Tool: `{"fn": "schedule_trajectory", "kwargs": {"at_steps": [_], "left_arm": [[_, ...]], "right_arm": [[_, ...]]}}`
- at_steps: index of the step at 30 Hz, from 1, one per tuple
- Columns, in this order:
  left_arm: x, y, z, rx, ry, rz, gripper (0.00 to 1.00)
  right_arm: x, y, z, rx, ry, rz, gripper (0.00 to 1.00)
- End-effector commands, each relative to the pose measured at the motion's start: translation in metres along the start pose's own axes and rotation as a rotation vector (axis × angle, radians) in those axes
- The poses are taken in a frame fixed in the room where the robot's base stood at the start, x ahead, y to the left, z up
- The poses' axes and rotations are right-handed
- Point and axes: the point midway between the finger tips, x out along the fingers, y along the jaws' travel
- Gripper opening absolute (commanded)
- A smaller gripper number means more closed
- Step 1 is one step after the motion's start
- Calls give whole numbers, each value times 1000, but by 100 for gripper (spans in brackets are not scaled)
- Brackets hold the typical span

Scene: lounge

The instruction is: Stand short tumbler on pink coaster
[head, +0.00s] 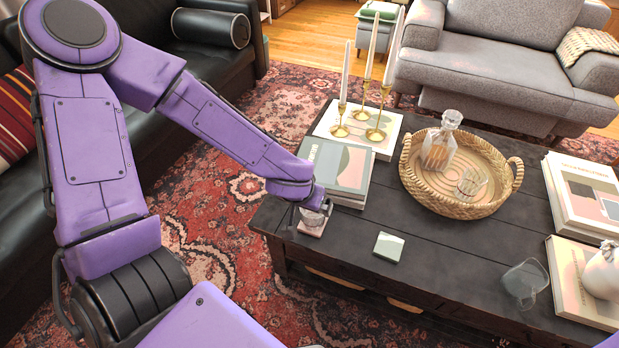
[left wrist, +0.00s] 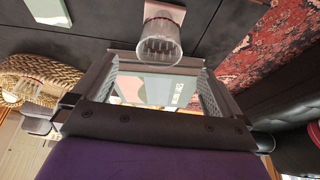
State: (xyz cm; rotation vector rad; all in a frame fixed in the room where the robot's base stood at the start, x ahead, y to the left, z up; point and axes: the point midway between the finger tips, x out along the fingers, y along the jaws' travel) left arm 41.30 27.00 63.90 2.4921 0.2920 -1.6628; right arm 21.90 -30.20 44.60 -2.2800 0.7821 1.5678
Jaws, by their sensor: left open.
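The short tumbler (left wrist: 158,42) is clear glass. In the left wrist view its base overlaps the pink coaster (left wrist: 176,13), and it appears to stand upright on it. In the head view the pink coaster (head: 311,228) lies near the left front corner of the dark table, with the tumbler (head: 312,216) over it, partly hidden by my left gripper (head: 314,207). My left gripper (left wrist: 158,62) is open, its fingers to either side and apart from the glass, its tips near the tumbler's rim. My right gripper is not in view.
Books (head: 337,168) lie just behind the coaster. A pale green coaster (head: 389,246) lies to the right. A glass (head: 525,281) stands near the front edge. A wicker tray (head: 449,199) holds a decanter (head: 438,150) and another glass (head: 471,181). Candlesticks (head: 375,134) stand at the back.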

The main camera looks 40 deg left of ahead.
Motion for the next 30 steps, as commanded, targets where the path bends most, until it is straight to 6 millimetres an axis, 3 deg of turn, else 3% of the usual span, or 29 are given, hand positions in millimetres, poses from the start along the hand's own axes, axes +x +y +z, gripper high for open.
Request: {"fn": "schedule_trajectory", "kwargs": {"at_steps": [5, 8, 11, 16, 21, 24, 30], "left_arm": [[-5, 0, 0, -1, 0, -1, 100], [4, -6, 9, -12, -11, -34, 100], [32, -30, 41, -60, -32, -155, 100], [82, -75, 126, -147, 6, -335, 100], [104, -82, 208, -240, 13, -278, 100], [106, -78, 235, -285, -11, -234, 100], [107, -77, 242, -311, -17, -218, 100]], "right_arm": [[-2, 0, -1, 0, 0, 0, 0], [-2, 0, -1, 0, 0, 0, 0], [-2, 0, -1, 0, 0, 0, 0], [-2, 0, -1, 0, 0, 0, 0], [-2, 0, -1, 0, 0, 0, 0], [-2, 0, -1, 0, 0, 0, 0], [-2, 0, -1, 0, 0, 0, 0]]}}
